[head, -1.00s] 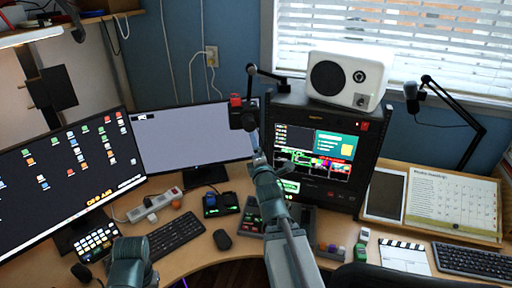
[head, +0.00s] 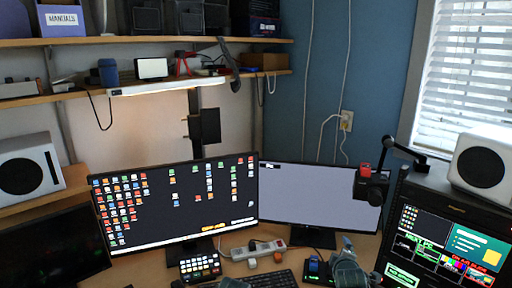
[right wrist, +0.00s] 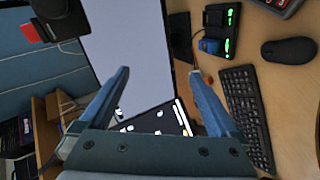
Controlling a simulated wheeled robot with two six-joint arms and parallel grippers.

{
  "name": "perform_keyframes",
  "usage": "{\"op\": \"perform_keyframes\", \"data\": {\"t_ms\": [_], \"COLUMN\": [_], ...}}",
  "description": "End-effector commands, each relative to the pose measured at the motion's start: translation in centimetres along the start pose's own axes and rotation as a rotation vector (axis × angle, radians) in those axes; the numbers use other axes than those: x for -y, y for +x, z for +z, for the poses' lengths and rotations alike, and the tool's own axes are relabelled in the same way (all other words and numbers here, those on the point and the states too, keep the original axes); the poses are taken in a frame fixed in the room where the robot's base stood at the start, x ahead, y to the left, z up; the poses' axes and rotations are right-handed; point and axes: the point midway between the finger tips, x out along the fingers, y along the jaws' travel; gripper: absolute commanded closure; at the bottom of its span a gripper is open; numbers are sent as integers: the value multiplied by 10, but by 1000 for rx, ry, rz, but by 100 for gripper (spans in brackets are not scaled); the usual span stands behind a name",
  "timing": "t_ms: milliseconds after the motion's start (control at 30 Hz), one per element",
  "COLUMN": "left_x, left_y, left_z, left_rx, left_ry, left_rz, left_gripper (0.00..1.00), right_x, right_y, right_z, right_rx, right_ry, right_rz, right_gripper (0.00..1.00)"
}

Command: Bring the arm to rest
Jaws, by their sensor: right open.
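My right gripper (head: 347,250) shows at the bottom of the head view, right of centre, above the desk and in front of the grey-screened monitor (head: 315,192). In the right wrist view my right gripper (right wrist: 160,78) has its two fingers spread wide apart, with nothing held between them. The grey monitor screen (right wrist: 128,40) and part of the dark monitor show beyond the fingers. A small piece of what looks like my left arm shows at the bottom edge of the head view; its gripper is not visible.
The black camera (head: 371,186) on a boom is close above and right of my right gripper. A power strip (head: 258,249), keyboard (right wrist: 245,115), mouse (right wrist: 289,50) and black charger (right wrist: 218,30) lie on the desk. The large dark monitor (head: 175,205) stands left.

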Motion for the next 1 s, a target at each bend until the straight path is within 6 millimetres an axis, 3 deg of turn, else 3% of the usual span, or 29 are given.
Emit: {"op": "perform_keyframes", "data": {"t_ms": [33,200,300,400,500,633,1000], "left_x": [0,0,0,0,0,0,0], "left_y": [0,0,0,0,0,0,0], "left_z": [0,0,0,0,0,0,0], "left_rx": [0,0,0,0,0,0,0], "left_ry": [0,0,0,0,0,0,0], "left_rz": [0,0,0,0,0,0,0], "left_gripper": [50,50,50,50,50,50,50], "right_x": [32,136,186,221,244,257,261], "right_y": [-4,-45,-83,-121,-152,-177,-186], "right_z": [-22,-71,-88,-97,-101,-101,-100], "right_rx": [3,151,297,453,585,695,736], "right_ry": [78,342,447,514,550,570,579], "right_rz": [-111,-478,-646,-757,-820,-853,-860], "right_gripper": [3,3,3,3,3,3,3]}}
